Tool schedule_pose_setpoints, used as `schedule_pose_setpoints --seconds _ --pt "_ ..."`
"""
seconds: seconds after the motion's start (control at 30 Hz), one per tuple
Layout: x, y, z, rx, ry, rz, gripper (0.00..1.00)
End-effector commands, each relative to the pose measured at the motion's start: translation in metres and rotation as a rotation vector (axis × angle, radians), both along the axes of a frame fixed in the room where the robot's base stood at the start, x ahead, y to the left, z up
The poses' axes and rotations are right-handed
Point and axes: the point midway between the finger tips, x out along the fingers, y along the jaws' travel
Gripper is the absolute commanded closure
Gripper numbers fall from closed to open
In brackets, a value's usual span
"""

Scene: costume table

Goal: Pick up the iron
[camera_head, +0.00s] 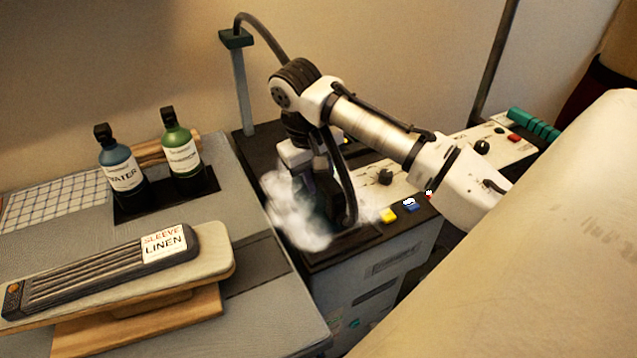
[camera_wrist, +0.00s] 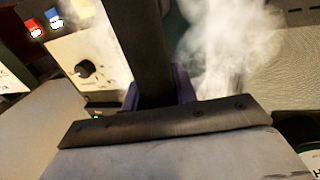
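My gripper (camera_head: 316,182) points down at the front of the dark-topped steam station (camera_head: 375,235), in white steam (camera_head: 287,222). A dark shape with a curved loop (camera_head: 348,200) shows beside and below it, probably the iron's handle or cord. The rest of the iron is hidden by steam and my gripper. In the wrist view a dark upright bar (camera_wrist: 148,45) rises from the dark crosspiece of my gripper (camera_wrist: 165,122), with purple edges on both sides. I cannot tell whether the bar is a finger or a handle, or whether anything is gripped.
Two labelled bottles (camera_head: 122,168) (camera_head: 181,150) stand on a dark tray left of the station. A sleeve board with a "SLEEVE LINEN" label (camera_head: 163,243) lies front left. A pole (camera_head: 241,90) carries a hose behind my arm. Yellow and blue buttons (camera_head: 388,215) edge the panel.

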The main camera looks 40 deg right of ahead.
Motion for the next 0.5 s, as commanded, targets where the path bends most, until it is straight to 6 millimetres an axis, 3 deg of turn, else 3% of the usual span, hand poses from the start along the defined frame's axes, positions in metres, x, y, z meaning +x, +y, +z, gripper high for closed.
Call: schedule_pose_setpoints --seconds 0.03,0.13,0.5 --pt "0.0 0.0001 0.0001 0.0 0.0 0.0 0.87" --pt "0.0 0.0001 0.0002 0.0 0.0 0.0 1.0" --pt "0.0 0.0002 0.0005 0.0 0.0 0.0 1.0"
